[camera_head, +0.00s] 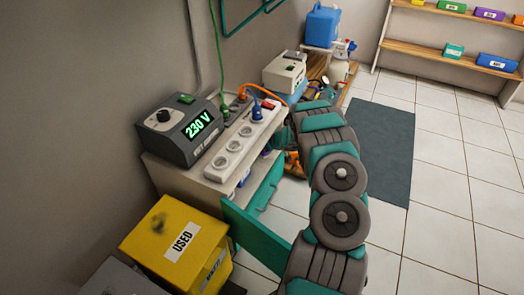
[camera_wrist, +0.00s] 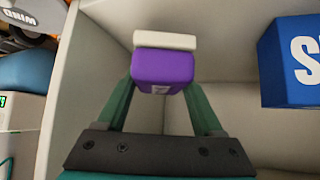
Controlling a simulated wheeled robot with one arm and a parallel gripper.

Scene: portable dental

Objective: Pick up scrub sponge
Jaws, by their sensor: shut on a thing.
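The scrub sponge (camera_wrist: 162,72) is a purple block with a white layer on top, seen in the wrist view. My gripper (camera_wrist: 160,88) has its two teal fingers on either side of the purple part and is shut on it. The sponge is inside a pale, walled compartment (camera_wrist: 225,65). I cannot tell whether its underside touches a surface. In the head view my arm covers part of the area by the bench, and I cannot make out the gripper or the sponge there.
A blue box with white lettering (camera_wrist: 290,62) is close on the right in the wrist view. In the head view, a 230 V unit (camera_head: 182,130) and a power strip (camera_head: 240,145) sit on the bench. A yellow "USED" bin (camera_head: 165,215) stands in front. Tiled floor is clear at right.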

